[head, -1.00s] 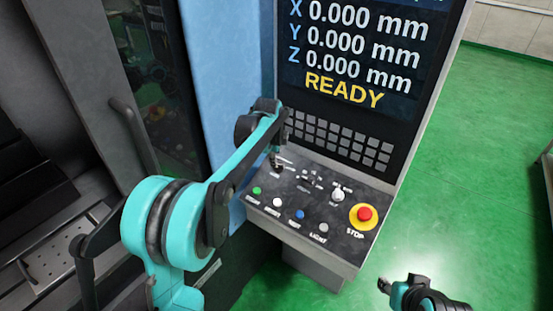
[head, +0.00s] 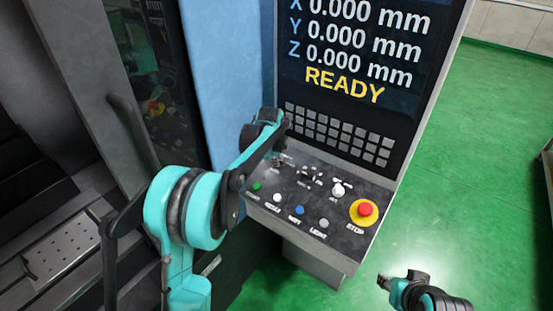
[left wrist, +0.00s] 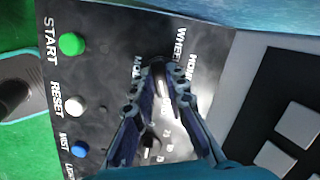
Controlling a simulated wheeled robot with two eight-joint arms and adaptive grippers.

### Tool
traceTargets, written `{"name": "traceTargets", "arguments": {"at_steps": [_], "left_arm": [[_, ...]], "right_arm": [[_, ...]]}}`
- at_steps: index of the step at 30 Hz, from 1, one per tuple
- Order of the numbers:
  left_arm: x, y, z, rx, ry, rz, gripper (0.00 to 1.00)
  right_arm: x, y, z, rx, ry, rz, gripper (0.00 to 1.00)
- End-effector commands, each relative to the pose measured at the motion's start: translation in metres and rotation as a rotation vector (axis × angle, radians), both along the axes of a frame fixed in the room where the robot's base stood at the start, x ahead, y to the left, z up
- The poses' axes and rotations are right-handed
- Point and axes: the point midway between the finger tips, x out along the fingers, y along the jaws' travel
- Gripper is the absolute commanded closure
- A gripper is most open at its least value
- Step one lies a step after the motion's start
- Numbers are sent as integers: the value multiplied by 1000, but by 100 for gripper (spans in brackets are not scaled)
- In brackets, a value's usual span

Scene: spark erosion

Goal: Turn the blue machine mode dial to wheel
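The mode dial sits at the back left of the sloping control panel (head: 262,206). In the head view my left gripper (head: 278,160) covers most of it. In the left wrist view the fingertips of my left gripper (left wrist: 157,72) come close together around the dial, with its narrow grip between them. The labels WHEEL and HOME show beside the tips, and a third label is partly covered by a finger. The dial's pointer and blue colour are too hidden to read. My right gripper (head: 384,283) is low at the right, off the panel, and its fingers are unclear.
A keypad (head: 340,135) and a screen reading READY (head: 345,85) rise behind. Open green floor (head: 480,170) lies right.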

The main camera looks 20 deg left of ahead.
Motion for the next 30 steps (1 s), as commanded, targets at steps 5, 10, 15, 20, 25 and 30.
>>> {"name": "traceTargets", "arguments": {"at_steps": [5,10,15,20,25,30], "left_arm": [[0,0,0,-4,2,9,100],[0,0,0,-25,9,57,100],[1,0,1,-67,24,153,100],[1,0,1,-122,43,279,100],[1,0,1,-186,67,425,100],[1,0,1,-250,91,572,100]], "right_arm": [[0,0,0,0,0,0,60],[0,0,0,0,0,0,60],[0,0,1,0,0,0,60],[0,0,2,0,0,0,60],[0,0,3,0,0,0,60],[0,0,3,0,0,0,60]]}}
